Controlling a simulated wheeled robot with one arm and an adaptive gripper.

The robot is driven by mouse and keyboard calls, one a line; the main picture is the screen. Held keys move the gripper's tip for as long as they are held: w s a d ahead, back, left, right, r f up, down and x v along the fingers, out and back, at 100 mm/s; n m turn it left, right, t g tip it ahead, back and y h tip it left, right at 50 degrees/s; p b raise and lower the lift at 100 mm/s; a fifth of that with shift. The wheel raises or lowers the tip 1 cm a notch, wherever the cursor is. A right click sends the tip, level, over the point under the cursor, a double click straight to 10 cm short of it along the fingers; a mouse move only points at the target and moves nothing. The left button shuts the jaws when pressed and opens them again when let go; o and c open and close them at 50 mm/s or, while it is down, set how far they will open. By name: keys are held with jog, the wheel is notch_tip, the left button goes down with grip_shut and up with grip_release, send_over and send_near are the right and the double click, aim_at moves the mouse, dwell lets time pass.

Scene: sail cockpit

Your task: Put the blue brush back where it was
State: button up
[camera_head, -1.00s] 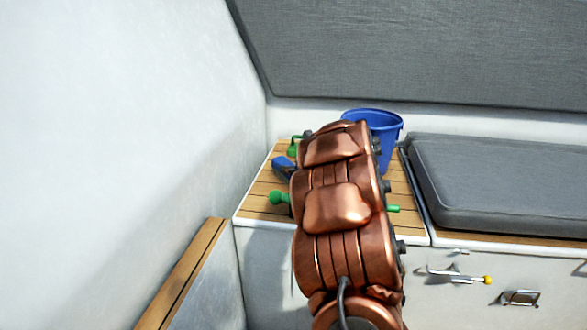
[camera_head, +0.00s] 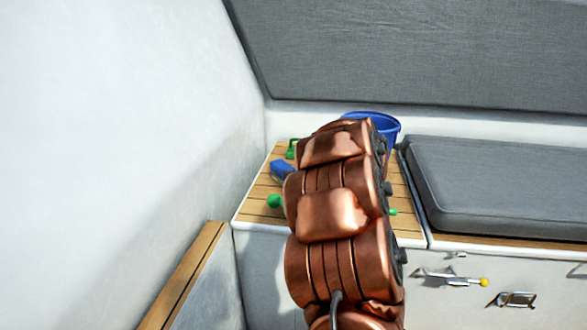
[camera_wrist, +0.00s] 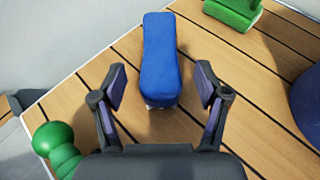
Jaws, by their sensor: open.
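The blue brush (camera_wrist: 160,60) lies on the slatted wooden bench top (camera_wrist: 95,75), its near end between my open fingers in the wrist view. My gripper (camera_wrist: 160,90) is open, with one finger on each side of the brush and a gap on both sides. Pale bristles show under the brush's near end. In the head view the brush (camera_head: 282,169) sits on the bench's left part, partly behind my arm, and my gripper is hidden there.
A blue bucket (camera_head: 385,125) stands behind my arm. A green object (camera_wrist: 235,10) lies beyond the brush to the right. A green knobbed item (camera_wrist: 53,145) is near the lower left. A grey cushion (camera_head: 500,190) lies right. The white wall (camera_head: 120,120) rises close on the left.

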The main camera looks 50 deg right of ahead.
jog(key=p+v, duration=0.1)
jog(key=v, duration=0.6)
jog(key=shift+s, duration=0.3)
jog(key=shift+r, duration=0.15)
notch_tip(320, 180, up, 5)
jog(key=w+m+g+h, duration=0.2)
jog(key=m+h, duration=0.3)
jog(key=m, duration=0.6)
jog(key=s+a+f+m+g+y, duration=0.1)
jog(key=s+a+f+m+g, duration=0.25)
jog(key=a+m, duration=0.35)
jog(key=s+a+f+m+g+y, duration=0.1)
jog(key=s+a+f+m+g, duration=0.1)
jog(key=s+a+f+m, duration=0.5)
jog(key=s+a+f+m+g+y, duration=0.1)
jog(key=s+a+f+m+g, duration=0.2)
jog(key=a, duration=0.7)
jog(key=s+a+f+m+g+y, duration=0.1)
jog(key=s+a+m+g+y, duration=0.3)
jog(key=s+a, duration=1.1)
jog(key=a+m+g, duration=0.2)
jog(key=a, duration=0.2)
jog(key=shift+s+f, duration=0.15)
jog(key=shift+s, duration=0.2)
